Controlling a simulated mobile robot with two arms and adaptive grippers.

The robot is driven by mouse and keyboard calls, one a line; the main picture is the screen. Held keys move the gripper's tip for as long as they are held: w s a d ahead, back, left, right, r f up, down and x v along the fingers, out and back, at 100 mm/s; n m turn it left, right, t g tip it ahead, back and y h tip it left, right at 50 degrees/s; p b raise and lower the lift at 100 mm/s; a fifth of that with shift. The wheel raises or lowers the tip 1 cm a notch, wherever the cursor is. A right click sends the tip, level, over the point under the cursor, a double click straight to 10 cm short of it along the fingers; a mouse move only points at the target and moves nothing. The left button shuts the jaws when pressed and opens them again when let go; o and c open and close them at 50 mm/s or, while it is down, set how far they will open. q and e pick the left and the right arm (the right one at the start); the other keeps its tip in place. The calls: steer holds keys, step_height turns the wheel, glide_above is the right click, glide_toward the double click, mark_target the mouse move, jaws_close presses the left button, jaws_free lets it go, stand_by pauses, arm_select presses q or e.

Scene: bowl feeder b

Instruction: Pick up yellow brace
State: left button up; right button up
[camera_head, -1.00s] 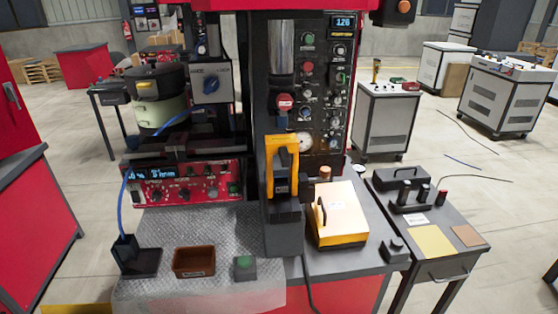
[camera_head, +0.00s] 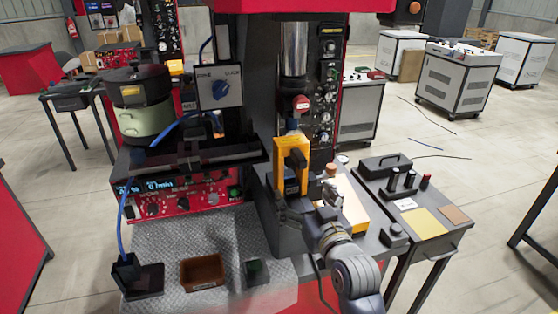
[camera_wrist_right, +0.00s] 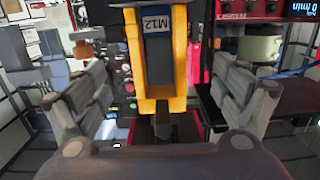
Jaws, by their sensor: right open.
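The yellow brace (camera_head: 291,165) stands upright on a dark block in front of the machine column in the head view. In the right wrist view the yellow brace (camera_wrist_right: 157,60) is large and central, with a dark part labelled M12 between its arms. My right gripper (camera_wrist_right: 168,95) is open, its two grey fingers on either side of the brace with gaps visible. In the head view my right arm reaches up from the lower right, and the gripper (camera_head: 305,203) is at the brace, partly hidden. My left gripper is not in view.
A yellow-topped box (camera_head: 349,207) stands close to the right of the brace, partly behind my arm. A side table (camera_head: 440,240) is further right.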

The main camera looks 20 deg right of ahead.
mark_target(297, 146)
steer(key=shift+t, duration=0.4)
steer(key=w+r+p, duration=0.1)
steer(key=w, duration=0.2)
steer(key=w+r+p, duration=0.1)
steer(key=w, duration=0.2)
steer(key=w+r+p, duration=0.1)
steer(key=w+r, duration=0.1)
steer(key=w, duration=0.1)
steer(key=shift+p, duration=0.4)
steer(key=shift+w+a, duration=0.1)
steer(key=shift+w, duration=0.4)
steer(key=c, duration=1.4)
steer(key=shift+c, duration=0.6)
steer(key=shift+r, duration=0.15)
